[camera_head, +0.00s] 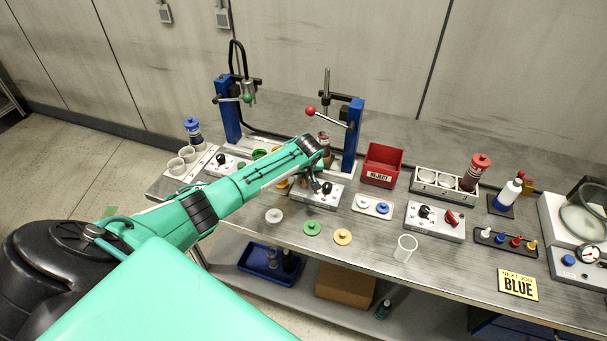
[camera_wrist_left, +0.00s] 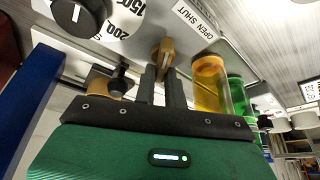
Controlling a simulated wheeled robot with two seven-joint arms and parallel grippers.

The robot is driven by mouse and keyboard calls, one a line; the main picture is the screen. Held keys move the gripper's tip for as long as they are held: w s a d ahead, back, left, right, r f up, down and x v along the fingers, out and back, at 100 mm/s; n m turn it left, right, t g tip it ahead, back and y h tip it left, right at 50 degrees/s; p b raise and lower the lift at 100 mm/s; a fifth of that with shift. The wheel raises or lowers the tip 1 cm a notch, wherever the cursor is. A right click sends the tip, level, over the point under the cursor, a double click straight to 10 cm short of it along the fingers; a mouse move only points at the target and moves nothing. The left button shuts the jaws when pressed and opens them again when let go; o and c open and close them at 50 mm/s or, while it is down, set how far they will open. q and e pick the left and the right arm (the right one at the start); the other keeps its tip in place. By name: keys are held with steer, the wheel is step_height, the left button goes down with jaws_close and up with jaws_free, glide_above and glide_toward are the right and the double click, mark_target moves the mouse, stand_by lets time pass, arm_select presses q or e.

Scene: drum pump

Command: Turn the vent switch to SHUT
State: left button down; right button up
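In the left wrist view the vent switch (camera_wrist_left: 163,52) is a small brass-brown knob on a pale panel, beside a label (camera_wrist_left: 197,22) reading OPEN SHUT. My left gripper (camera_wrist_left: 164,72) has its two dark fingers close together with the knob's grip between their tips. Which word the switch points to cannot be told. In the head view my left arm reaches from the left to a white control box (camera_head: 316,195), and my left gripper (camera_head: 317,172) is at its back edge, hiding the switch. My right gripper is not in view.
A black dial (camera_wrist_left: 80,14) with numbers is near the fingers, and amber and green cylinders (camera_wrist_left: 210,84) stand right of them. Blue pump posts (camera_head: 353,135) rise behind the box. A red REJECT bin (camera_head: 382,160) and a clear cup (camera_head: 405,248) stand to the right.

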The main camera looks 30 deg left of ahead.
arm_select(q)
steer(key=shift+n+p, duration=0.45)
steer(key=shift+n, duration=0.25)
steer(key=shift+y, duration=0.3)
steer(key=c, duration=1.5)
jaws_free()
steer(key=shift+o, duration=0.2)
steer(key=b+v, duration=0.3)
steer(key=v, duration=1.1)
steer(key=shift+w+a+f, duration=0.1)
steer(key=shift+w, duration=0.05)
